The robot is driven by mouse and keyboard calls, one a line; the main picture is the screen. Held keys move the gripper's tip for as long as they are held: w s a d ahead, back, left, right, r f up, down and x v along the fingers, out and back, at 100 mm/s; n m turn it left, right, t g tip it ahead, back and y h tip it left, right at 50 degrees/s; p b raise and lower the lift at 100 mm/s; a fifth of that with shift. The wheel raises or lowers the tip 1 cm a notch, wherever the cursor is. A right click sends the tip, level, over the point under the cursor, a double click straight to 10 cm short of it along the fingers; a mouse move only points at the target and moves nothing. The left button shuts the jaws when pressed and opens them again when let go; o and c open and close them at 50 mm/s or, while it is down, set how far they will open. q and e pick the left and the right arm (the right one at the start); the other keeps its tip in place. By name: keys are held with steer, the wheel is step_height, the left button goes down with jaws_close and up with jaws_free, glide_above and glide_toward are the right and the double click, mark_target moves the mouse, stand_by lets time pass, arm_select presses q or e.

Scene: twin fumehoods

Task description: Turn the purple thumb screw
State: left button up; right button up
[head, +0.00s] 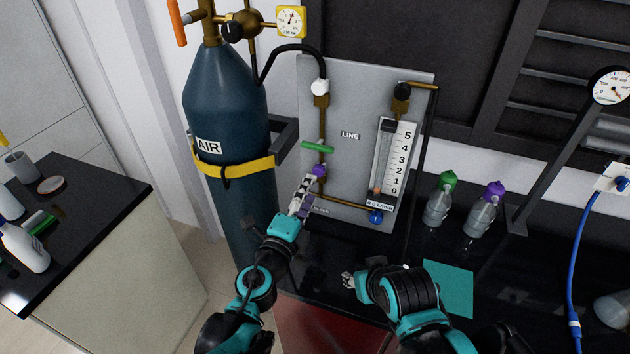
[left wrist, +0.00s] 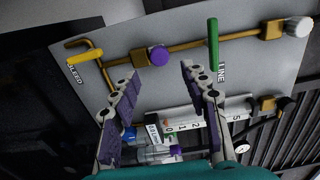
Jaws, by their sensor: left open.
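The purple thumb screw (head: 319,170) sits on a brass pipe on the grey panel, below the green lever. In the left wrist view the purple thumb screw (left wrist: 158,56) shows as a round knob between and just beyond my fingertips. My left gripper (head: 305,187) reaches up to the panel just below the screw. In the left wrist view my left gripper (left wrist: 160,73) is open, one finger on each side of the screw, with no clear contact. My right gripper (head: 348,281) is low over the dark bench; its jaws are too small to judge.
The green lever (left wrist: 213,44) stands close to my right-hand finger in the left wrist view; the yellow bleed lever (left wrist: 86,56) is at left. The flowmeter (head: 392,160) and a blue knob (head: 376,217) are right of my left gripper. The air cylinder (head: 225,120) stands left.

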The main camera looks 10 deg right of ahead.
arm_select(q)
steer(key=v, duration=0.6)
stand_by(0.3)
